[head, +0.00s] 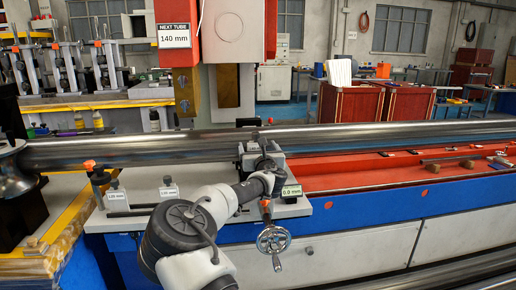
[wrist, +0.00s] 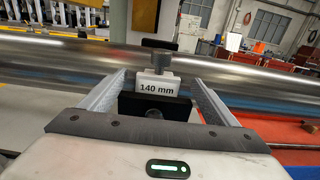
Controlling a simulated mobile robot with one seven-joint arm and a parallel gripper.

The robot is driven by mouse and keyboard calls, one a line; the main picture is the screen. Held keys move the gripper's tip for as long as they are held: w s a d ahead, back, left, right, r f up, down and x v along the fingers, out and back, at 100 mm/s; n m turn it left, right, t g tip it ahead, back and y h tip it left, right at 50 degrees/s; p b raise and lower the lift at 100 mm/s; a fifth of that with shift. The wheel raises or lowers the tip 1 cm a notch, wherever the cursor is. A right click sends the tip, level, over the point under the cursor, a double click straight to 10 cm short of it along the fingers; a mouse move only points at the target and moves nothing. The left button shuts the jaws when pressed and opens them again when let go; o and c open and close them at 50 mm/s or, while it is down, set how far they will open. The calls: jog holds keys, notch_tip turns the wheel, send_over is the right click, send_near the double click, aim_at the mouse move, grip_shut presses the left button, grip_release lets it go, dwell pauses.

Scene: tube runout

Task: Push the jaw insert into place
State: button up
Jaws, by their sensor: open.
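The jaw insert (wrist: 157,88), a pale block labelled 140 mm, shows in the wrist view in front of the steel tube. A dark block (wrist: 150,109) is just in front of it, and a grey round post stands at its top. My gripper (wrist: 158,78) is open, one finger on each side of the insert, with visible gaps. In the head view my gripper (head: 272,178) reaches the clamp (head: 262,150) at the tube and hides most of the insert. I cannot tell how far the insert is seated.
The long steel tube (head: 140,149) runs across behind the clamp. A handwheel (head: 273,239) and a 0.0 mm readout (head: 291,190) are close to my wrist. Other labelled blocks (head: 117,196) stand on the pale plate to the left. A sign (head: 174,36) reads NEXT TUBE 140 mm.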

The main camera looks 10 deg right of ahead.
jog(key=shift+a+r+p, duration=0.1)
jog(key=shift+r+p, duration=1.1)
jog(key=shift+r, duration=1.85)
